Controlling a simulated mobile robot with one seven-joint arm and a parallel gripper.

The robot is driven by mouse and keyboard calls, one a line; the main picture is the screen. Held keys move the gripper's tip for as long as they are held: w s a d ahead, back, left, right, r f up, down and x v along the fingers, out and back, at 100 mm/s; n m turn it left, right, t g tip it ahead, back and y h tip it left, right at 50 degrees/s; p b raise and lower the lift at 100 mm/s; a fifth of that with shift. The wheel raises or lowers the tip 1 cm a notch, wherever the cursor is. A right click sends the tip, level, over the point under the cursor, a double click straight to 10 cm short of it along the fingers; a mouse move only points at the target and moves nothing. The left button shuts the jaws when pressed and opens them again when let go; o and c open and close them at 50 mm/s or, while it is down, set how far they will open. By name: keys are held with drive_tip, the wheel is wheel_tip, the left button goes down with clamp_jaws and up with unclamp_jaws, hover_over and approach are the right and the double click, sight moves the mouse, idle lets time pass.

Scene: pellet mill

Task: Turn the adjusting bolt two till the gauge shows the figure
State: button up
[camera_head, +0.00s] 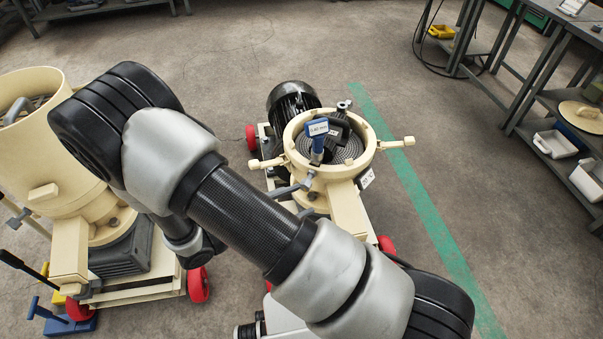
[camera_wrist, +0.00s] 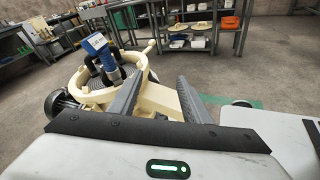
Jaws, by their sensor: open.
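The pellet mill's cream ring (camera_head: 366,160) stands in the middle of the head view, with a perforated die plate inside. A blue gauge (camera_head: 317,129) with a small white display stands over the die; its figure is too small to read surely. A grey bolt-like part (camera_head: 343,105) sits at the ring's far rim. Another grey part (camera_head: 290,189) juts from the near left side. I cannot tell which is bolt two. My gripper (camera_wrist: 163,76) is open and empty in the wrist view, with the ring (camera_wrist: 146,68) and gauge (camera_wrist: 97,44) beyond, left of the fingers.
A second cream machine (camera_head: 55,190) stands at the left on a wheeled frame. A black motor (camera_head: 290,100) sits behind the ring. Cream handles (camera_head: 397,143) stick out from the ring. Workbenches line the right, beyond a green floor stripe (camera_head: 415,205). My arm hides part of the mill's base.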

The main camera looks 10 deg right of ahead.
sight(304, 188)
drive_tip(key=s+a+f+n+t+y, duration=0.1)
drive_tip(key=a+f+n+t+y, duration=0.3)
drive_tip(key=f+n+t, duration=0.6)
drive_tip(key=shift+g, duration=0.7)
drive_tip(key=x, duration=1.1)
drive_tip(key=f+x, duration=0.1)
drive_tip(key=x, duration=0.5)
drive_tip(key=shift+f, duration=0.1)
drive_tip(key=c, duration=1)
drive_tip(key=shift+c, duration=0.2)
drive_tip(key=shift+m, duration=0.3)
drive_tip(key=m, duration=0.4)
drive_tip(key=shift+p, duration=0.3)
drive_tip(key=shift+m+p, duration=0.3)
drive_tip(key=shift+m, duration=1.6)
